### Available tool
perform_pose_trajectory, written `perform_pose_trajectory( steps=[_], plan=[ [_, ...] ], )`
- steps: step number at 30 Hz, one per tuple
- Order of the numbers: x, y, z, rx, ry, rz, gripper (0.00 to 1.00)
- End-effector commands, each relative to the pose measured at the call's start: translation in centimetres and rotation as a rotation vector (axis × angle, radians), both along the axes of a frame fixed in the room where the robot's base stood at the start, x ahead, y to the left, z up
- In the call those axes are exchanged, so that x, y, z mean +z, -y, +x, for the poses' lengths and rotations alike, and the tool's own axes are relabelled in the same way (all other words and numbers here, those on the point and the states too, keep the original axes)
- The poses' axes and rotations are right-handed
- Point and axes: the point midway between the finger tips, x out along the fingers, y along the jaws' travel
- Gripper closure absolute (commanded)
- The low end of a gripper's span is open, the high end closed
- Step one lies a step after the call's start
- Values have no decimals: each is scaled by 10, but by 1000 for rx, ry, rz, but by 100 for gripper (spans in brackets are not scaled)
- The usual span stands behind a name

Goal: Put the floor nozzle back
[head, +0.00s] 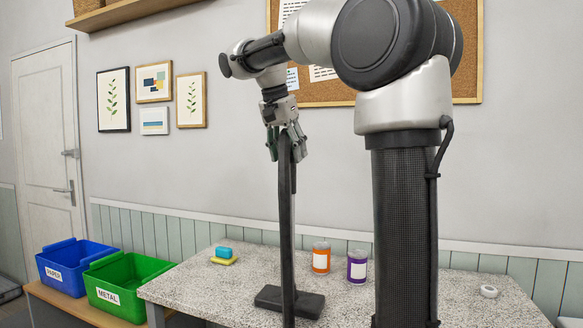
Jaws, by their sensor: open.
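A dark flat piece that looks like the floor nozzle (268,298) lies low at the front of the speckled table (205,285). A long dark upright tube (286,230) rises in front of or from it, and its lower end runs out of the picture. I cannot tell whether the two are joined. My gripper (286,143) points down at the tube's top, its fingers open around or beside it. Whether they touch the tube is not clear.
On the table are an orange-labelled jar (321,260), a purple-labelled jar (357,267), a blue block (224,252) by a yellow piece (224,261), and a white ring (488,291). Blue (75,266) and green (128,285) bins stand left. The table's left front is clear.

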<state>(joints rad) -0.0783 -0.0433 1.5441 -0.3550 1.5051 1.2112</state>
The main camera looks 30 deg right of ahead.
Motion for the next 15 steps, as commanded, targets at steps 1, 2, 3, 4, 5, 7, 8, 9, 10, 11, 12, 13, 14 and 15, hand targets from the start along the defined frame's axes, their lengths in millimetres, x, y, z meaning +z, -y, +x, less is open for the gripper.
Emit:
perform_pose_trajectory(
  steps=[1,2,3,4,5,7,8,9,10,11,12,13,14,15],
  plan=[
    [11,-4,-1,2,3,0,48],
    [17,-7,-2,1,4,1,48],
    [25,-10,-3,2,3,1,48],
    [30,-12,-4,2,1,1,48],
    [35,-13,-5,2,3,0,48],
    [45,-17,-6,1,2,1,48],
    [48,-18,-7,0,1,0,48],
    [52,-19,-8,0,1,0,48],
    [55,-20,-9,0,1,0,48],
    [56,-21,-9,0,0,0,48],
    [58,-21,-10,0,0,0,48],
    [59,-22,-10,0,0,0,48],
    [60,-22,-10,0,0,0,48],
    [60,-22,-11,4,-2,0,48]
  ],
)
